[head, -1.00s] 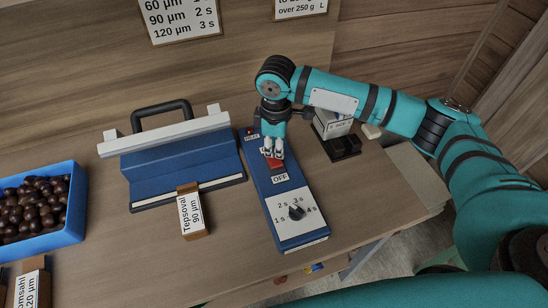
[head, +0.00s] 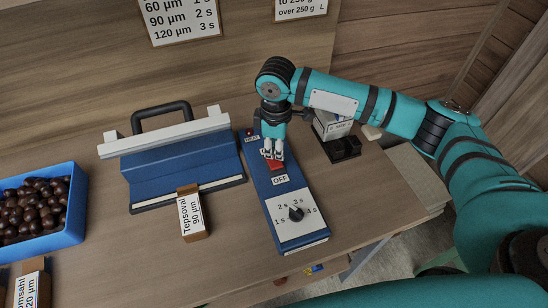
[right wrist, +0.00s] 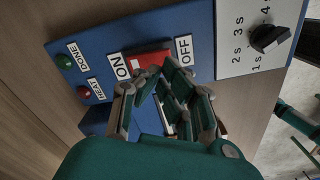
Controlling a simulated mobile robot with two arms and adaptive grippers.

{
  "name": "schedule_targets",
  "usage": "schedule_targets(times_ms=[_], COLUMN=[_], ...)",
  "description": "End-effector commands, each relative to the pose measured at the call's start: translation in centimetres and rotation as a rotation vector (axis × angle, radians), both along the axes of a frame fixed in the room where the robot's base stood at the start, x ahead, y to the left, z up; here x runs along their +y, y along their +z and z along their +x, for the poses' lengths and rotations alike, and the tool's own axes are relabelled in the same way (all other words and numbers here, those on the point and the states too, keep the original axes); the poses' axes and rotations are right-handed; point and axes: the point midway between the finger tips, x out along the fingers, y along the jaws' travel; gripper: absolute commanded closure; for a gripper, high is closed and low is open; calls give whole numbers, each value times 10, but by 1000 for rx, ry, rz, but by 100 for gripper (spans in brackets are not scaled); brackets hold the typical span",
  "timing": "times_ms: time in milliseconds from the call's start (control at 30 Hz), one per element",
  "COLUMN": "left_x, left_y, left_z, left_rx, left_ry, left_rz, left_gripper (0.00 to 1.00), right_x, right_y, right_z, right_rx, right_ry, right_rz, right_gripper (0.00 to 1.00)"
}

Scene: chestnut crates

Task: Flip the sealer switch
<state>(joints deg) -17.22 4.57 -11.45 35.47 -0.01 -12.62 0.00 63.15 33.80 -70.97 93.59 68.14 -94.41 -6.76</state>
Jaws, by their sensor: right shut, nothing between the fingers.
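The sealer's blue control box (head: 262,192) lies on the table, with a red rocker switch (head: 277,166) between ON and OFF labels. In the right wrist view the red switch (right wrist: 146,58) shows close up beside the fingertips. My right gripper (head: 273,154) is shut and empty, pointing down over the ON side of the switch. Its fingers (right wrist: 166,75) are at the switch's edge; I cannot tell whether they touch it. A black time dial (head: 296,213) sits on the box's white plate. The bar sealer (head: 180,160) stands left of the box. My left gripper is not in view.
A red HEAT lamp (right wrist: 83,93) and a green DONE lamp (right wrist: 64,61) are on the box. A tagged block (head: 192,214) stands before the sealer. A blue crate (head: 72,225) of chestnuts is at left, a scale (head: 342,147) at right.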

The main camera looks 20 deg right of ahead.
Motion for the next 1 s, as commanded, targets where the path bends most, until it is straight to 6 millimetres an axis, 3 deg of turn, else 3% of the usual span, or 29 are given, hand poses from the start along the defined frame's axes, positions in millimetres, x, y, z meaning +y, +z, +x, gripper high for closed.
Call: schedule_targets(times_ms=[1000], left_x=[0], left_y=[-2], left_z=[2], left_rx=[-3], left_ry=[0], left_rz=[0], left_gripper=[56], right_x=[0], right_y=[-11], right_z=[0], right_rx=[1], right_ry=[0], right_rz=[0], right_gripper=[100])
